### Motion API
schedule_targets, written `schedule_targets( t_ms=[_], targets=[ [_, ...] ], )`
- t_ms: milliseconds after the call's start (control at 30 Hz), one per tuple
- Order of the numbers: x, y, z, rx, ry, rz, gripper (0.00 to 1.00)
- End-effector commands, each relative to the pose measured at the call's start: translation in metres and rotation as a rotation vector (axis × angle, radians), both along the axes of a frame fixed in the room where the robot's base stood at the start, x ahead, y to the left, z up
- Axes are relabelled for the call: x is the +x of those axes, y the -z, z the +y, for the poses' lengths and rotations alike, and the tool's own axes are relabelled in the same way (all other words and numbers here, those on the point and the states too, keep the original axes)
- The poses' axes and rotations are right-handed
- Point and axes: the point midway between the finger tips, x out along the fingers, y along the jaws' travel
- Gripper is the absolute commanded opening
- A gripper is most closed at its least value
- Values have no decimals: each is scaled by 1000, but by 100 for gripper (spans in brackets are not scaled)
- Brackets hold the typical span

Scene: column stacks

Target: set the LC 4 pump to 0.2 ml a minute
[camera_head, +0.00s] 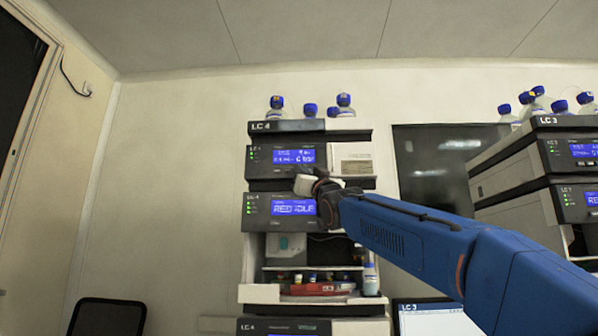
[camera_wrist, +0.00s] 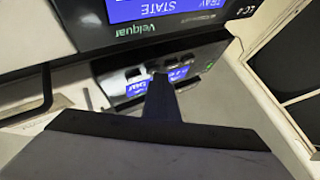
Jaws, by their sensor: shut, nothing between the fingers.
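The LC 4 column stack (camera_head: 262,127) stands in the middle of the head view. Its upper module (camera_head: 259,170) has a blue display (camera_head: 294,157) with small text that seems to end in "bar"; I take it for the pump. My gripper (camera_head: 308,186) is in front of the stack, near this module's lower edge.
A module with a "TRAY STATE" display (camera_wrist: 158,8) is close in the wrist view. Bottles (camera_head: 344,106) stand on the stack, and vials and a red item (camera_head: 312,288) lie in its open bay. The LC 3 stack (camera_head: 550,150) stands at right.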

Motion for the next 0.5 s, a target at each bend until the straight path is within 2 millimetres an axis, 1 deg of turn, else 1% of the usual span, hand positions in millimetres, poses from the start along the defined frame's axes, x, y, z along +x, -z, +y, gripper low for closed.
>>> schedule_targets(
  t_ms=[167, 500],
  targets=[
    [-3, 0, 0, 0, -1, 1, 0],
    [-16, 1, 1, 0, 0, 1, 0]
  ],
)
